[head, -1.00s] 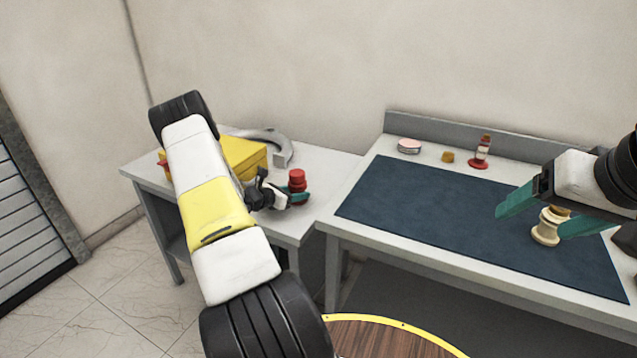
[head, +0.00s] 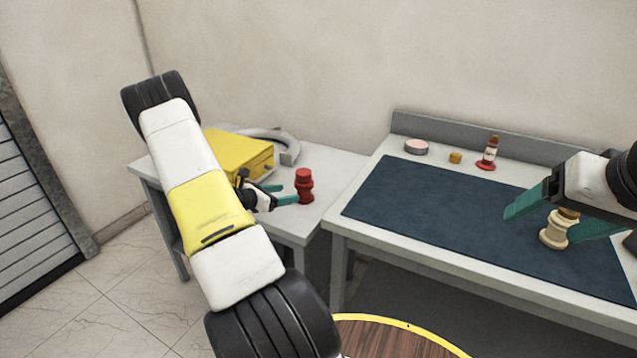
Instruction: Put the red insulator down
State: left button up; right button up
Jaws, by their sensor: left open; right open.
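The red insulator (head: 305,186) stands upright on the small grey side table (head: 292,226), near its right edge. My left gripper (head: 288,196) is open, just to the left of the red insulator, with its teal fingers pointing at it. I cannot tell whether a fingertip still touches it. My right gripper (head: 541,217) is open over the blue mat. A cream insulator (head: 554,234) stands between or just behind its fingers, partly hidden by one of them.
A yellow box (head: 238,152) and a grey curved part (head: 283,142) lie on the side table behind my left arm. The workbench with the blue mat (head: 430,210) holds a round pink-topped tin (head: 416,146), a small yellow block (head: 455,157) and a red-based bottle (head: 489,154). The mat's left part is clear.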

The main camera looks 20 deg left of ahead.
pick_arm(q)
jog(key=shift+v, duration=1.15)
jog(key=shift+s+d+r, duration=0.1)
jog(key=shift+d+r, duration=0.05)
jog(key=shift+r, duration=0.15)
jog(key=s+d+r+m+g+h, duration=0.2)
jog(key=s+d+r+m+g, duration=0.15)
jog(key=d+r+m, duration=0.6)
jog(key=s+d+r+m+g+h, duration=0.15)
jog(key=d+r+m+g, duration=0.25)
jog(key=d+r+m, duration=0.8)
jog(key=s+d+r+m+y, duration=0.3)
jog(key=s+d+r+m, duration=0.1)
jog(key=s, duration=0.6)
jog(key=s+d+r+m+y, duration=0.3)
jog(key=s+d+m, duration=0.3)
jog(key=s, duration=0.4)
jog(key=shift+r+m+t, duration=0.35)
jog(key=shift+m, duration=0.1)
jog(key=shift+y, duration=0.25)
